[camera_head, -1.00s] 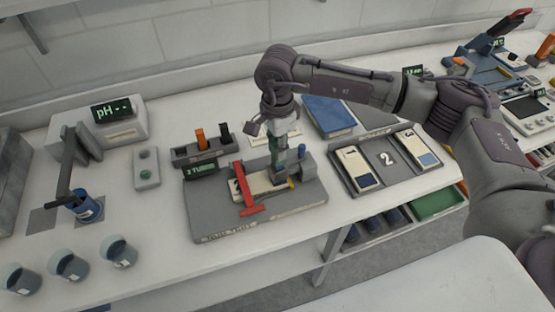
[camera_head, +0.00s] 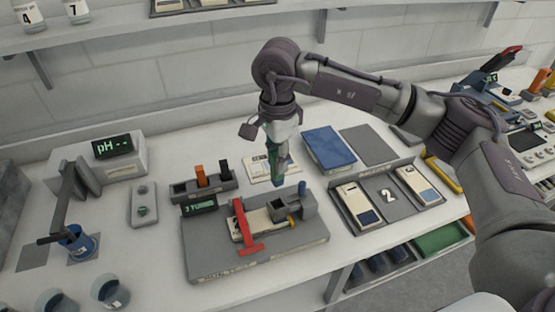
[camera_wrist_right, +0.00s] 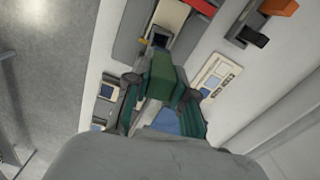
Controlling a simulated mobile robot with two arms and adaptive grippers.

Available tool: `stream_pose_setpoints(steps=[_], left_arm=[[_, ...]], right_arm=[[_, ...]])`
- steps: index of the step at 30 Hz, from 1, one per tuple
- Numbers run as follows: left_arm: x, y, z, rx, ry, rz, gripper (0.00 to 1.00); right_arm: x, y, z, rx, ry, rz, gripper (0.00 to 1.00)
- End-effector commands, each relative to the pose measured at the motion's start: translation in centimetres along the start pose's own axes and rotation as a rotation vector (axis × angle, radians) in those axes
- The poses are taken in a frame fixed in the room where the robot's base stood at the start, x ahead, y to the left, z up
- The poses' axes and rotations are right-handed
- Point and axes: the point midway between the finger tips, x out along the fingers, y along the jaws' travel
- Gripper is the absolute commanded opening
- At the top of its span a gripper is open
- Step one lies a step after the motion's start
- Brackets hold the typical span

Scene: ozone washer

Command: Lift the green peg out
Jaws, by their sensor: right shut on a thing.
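My right gripper (camera_head: 279,172) points down above the back right of the grey fixture (camera_head: 290,246) on the bench. It is shut on the green peg, which shows large between the fingers in the right wrist view (camera_wrist_right: 162,72). In the head view the peg is mostly hidden by the fingers. The peg hangs clear of the fixture's grey block (camera_head: 310,207). A dark square opening (camera_wrist_right: 159,40) shows beyond the peg in the wrist view. A red T-shaped handle (camera_head: 246,226) lies across the fixture. My left gripper is not in view.
A rack with an orange and a black peg (camera_head: 203,186) stands behind the fixture. A blue book-like pad (camera_head: 328,149) and a tray marked 2 (camera_head: 388,212) are to the right. A pH meter (camera_head: 113,146) and cups stand left.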

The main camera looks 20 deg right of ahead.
Motion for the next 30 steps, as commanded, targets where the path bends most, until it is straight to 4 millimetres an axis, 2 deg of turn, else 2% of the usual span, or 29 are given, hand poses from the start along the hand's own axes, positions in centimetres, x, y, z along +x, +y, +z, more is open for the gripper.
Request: stream_pose_setpoints(steps=[30], left_arm=[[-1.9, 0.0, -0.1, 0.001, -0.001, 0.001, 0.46]], right_arm=[[-4.2, 0.0, 0.0, 0.001, -0.001, -0.001, 0.00]])
